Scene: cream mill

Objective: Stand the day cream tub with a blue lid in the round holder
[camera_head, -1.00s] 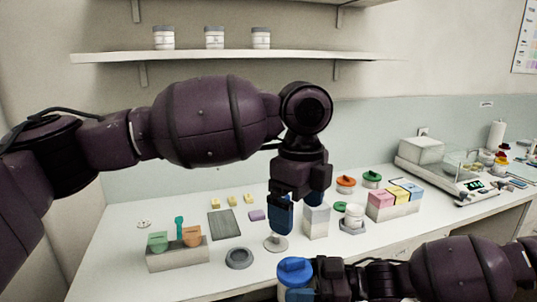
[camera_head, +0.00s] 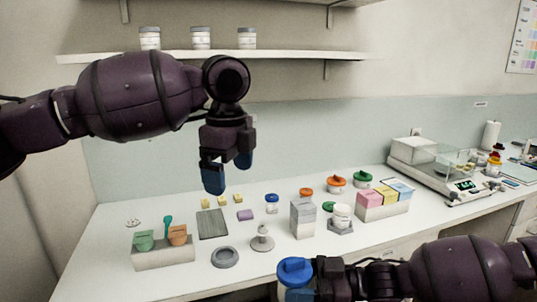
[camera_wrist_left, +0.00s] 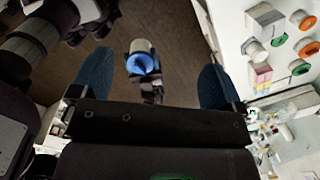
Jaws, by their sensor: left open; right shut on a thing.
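The tub with a blue lid (camera_head: 294,270) is at the front edge of the bench in the head view. My right gripper (camera_head: 316,278) is shut on it from the right. It also shows in the left wrist view, blue lid (camera_wrist_left: 142,63) towards me, over the dark floor. A flat grey ring (camera_head: 226,257), which looks like the round holder, lies on the bench left of the tub and looks empty. My left gripper (camera_head: 229,172) is open and empty, high above the bench.
A pale knobbed stand (camera_head: 262,240) is right of the ring. A grey block (camera_head: 303,218) and a white jar on a grey base (camera_head: 341,218) stand further right. A rack with green and orange pieces (camera_head: 163,255) is left. A smaller blue-lidded jar (camera_head: 272,204) stands behind.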

